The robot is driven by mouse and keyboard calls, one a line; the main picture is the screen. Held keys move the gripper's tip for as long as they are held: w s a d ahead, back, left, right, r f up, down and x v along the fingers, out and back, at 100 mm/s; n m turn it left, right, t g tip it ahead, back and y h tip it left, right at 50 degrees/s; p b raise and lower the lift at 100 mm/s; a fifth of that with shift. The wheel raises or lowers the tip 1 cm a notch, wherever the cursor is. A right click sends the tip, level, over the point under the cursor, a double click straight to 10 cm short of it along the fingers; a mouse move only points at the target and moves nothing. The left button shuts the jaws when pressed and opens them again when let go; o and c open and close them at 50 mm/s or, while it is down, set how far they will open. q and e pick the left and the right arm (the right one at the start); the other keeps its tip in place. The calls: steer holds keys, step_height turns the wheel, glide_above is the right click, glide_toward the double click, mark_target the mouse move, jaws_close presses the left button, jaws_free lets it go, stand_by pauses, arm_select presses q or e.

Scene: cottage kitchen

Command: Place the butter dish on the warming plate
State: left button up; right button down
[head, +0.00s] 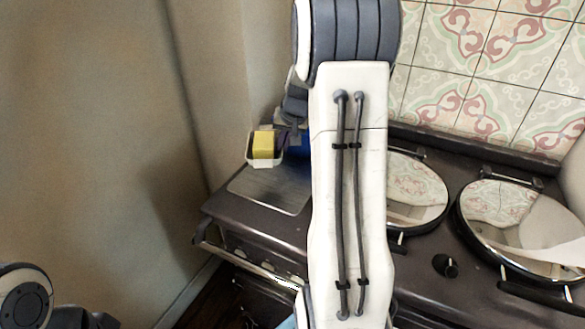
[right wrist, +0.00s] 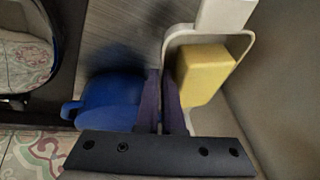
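The butter dish (head: 251,158) is a small white open dish holding a yellow block of butter (head: 263,145). In the head view it is at the back left end of the stove, by the rear edge of the brushed metal warming plate (head: 262,193). I cannot tell whether it touches the plate. My right gripper (head: 284,139) is at the dish's right side. In the right wrist view its dark fingers (right wrist: 161,100) are close together on the near side wall of the dish (right wrist: 214,124). My left gripper is out of view.
A blue pot or mug (right wrist: 110,101) stands right beside the fingers; it shows partly behind my arm in the head view (head: 301,144). Two round mirror-like lids (head: 415,190) (head: 510,212) are to the right. A plain wall (head: 120,120) is close on the left.

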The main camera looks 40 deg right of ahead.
steer(key=shift+m, duration=0.6)
steer(key=f, duration=0.2)
steer(key=s+d+f, duration=0.1)
steer(key=d+f, duration=0.1)
steer(key=f, duration=0.1)
steer(key=shift+s+d+f+b, duration=0.25)
steer(key=shift+s+f+b, duration=0.05)
steer(key=shift+f+b, duration=0.45)
steer(key=shift+f, duration=1.9)
steer(key=c, duration=1.1)
jaws_free()
steer(key=shift+o, duration=0.2)
